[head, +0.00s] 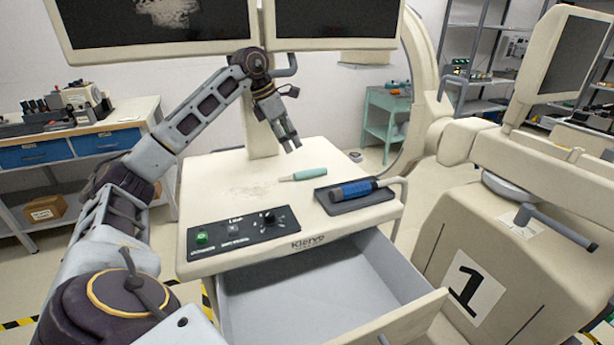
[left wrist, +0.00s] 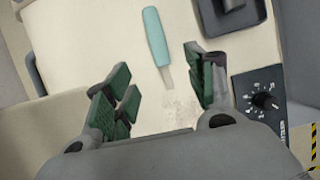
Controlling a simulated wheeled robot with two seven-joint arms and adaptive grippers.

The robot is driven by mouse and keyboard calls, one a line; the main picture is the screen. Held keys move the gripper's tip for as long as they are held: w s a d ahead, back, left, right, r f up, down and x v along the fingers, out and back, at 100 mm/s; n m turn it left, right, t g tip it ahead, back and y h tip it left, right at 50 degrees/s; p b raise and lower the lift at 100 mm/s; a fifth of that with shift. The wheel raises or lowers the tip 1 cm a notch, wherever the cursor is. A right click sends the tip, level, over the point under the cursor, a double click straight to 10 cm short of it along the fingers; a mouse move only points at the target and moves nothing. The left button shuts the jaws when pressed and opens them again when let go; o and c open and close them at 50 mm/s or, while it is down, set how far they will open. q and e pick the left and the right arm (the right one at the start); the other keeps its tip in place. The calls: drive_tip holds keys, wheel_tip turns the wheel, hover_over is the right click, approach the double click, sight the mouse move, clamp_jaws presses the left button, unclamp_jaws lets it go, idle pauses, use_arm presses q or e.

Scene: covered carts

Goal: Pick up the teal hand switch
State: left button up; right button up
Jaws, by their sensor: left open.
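The teal hand switch (head: 309,174) lies on the cream cart top, a slim teal handle with a short pale tip pointing left. In the left wrist view the teal handle (left wrist: 156,36) lies beyond the fingertips, its pale tip reaching toward the gap between them. My left gripper (head: 291,146) is above the cart top, near the teal piece and apart from it. In the left wrist view my left gripper (left wrist: 160,90) has its green-padded fingers spread, with nothing between them. My right gripper is not in view.
A blue handle (head: 353,189) sits in a dark tray (head: 380,199) right of the teal piece. A control panel (head: 240,230) with a knob is at the cart's front. A drawer (head: 320,285) stands open below. Monitors (head: 335,22) hang above; a bulky cart (head: 480,260) stands at right.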

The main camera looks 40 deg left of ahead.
use_arm(q)
drive_tip(key=b, duration=0.1)
hover_over(303, 171)
drive_tip(key=s, duration=0.2)
drive_tip(key=shift+s+a+f, duration=0.1)
drive_tip(key=shift+a+f, duration=0.05)
drive_tip(key=shift+f, duration=1.45)
drive_tip(key=shift+s+a+f, duration=0.1)
drive_tip(key=shift+a+f, duration=0.05)
drive_tip(key=shift+f, duration=1.45)
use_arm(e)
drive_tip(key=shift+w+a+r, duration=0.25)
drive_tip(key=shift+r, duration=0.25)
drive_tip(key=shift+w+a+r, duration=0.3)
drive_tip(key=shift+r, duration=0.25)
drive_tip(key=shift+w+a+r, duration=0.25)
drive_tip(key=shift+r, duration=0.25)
use_arm(q)
drive_tip(key=shift+x, duration=0.8)
drive_tip(key=x, duration=0.1)
drive_tip(key=b+x, duration=0.1)
drive_tip(key=shift+a+f, duration=0.15)
drive_tip(key=shift+f, duration=0.2)
drive_tip(key=shift+w+f, duration=0.25)
drive_tip(key=shift+f, duration=0.2)
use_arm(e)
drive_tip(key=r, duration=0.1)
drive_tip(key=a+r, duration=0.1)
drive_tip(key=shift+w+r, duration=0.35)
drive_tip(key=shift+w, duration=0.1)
